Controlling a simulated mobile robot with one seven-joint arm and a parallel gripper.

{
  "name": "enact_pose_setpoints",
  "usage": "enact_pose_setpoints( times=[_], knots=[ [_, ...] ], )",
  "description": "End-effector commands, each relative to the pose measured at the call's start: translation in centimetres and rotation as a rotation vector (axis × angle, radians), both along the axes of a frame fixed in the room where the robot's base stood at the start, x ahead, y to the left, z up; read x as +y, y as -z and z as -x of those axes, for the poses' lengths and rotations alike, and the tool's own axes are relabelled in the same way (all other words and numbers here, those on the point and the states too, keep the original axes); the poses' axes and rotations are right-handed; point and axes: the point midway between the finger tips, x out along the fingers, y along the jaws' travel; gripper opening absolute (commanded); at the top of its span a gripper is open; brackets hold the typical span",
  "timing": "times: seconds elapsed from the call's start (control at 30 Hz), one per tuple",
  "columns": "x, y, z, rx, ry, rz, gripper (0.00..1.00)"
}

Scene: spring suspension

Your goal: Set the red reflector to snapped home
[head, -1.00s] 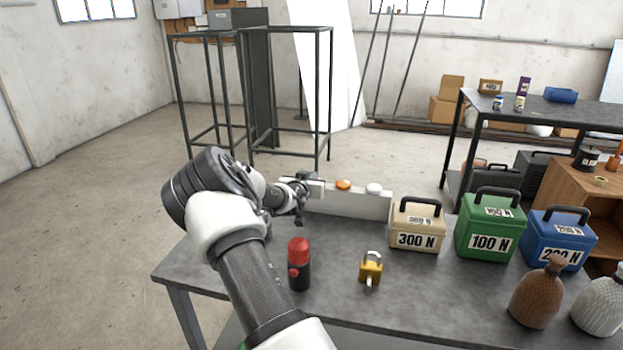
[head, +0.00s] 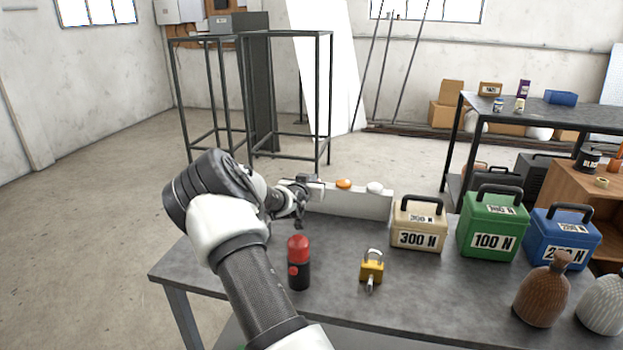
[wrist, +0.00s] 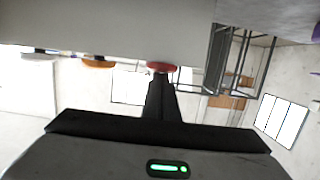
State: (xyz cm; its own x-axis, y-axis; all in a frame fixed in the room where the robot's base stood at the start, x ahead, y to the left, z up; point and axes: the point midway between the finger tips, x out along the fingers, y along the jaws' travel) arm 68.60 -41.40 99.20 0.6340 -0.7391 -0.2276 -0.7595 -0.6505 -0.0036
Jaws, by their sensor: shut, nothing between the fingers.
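The red reflector (wrist: 163,67) shows in the wrist view as a red disc at the edge of a pale bar (wrist: 110,28). My gripper (wrist: 163,78) is shut and empty, its fingertips right at the reflector; I cannot tell whether they touch it. In the head view my gripper (head: 308,186) is at the left end of the white bar (head: 345,204), and the red reflector is hidden there. An orange reflector (head: 343,184) and a white one (head: 375,187) sit along the bar's top. The orange one also shows in the wrist view (wrist: 98,63).
Two ribbed bottles stand at the front right. The table between bar and padlock is clear.

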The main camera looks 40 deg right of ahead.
Motion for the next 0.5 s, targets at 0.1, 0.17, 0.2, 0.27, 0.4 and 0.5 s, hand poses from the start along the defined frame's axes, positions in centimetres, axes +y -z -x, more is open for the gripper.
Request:
enact_pose_setpoints(
  times=[0.1,0.17,0.2,0.27,0.4,0.5],
  knots=[
    [0.8,1.4,0.8,0.024,0.002,-0.018,0.00],
    [1.5,1.0,1.2,0.021,0.000,-0.017,0.00],
    [2.0,0.9,1.6,0.021,0.000,-0.017,0.00],
    [2.9,0.5,2.2,0.019,-0.002,-0.017,0.00],
    [4.4,-0.6,3.6,0.010,-0.001,-0.010,0.00],
    [5.2,-1.2,4.4,0.007,-0.001,-0.005,0.00]
  ],
)
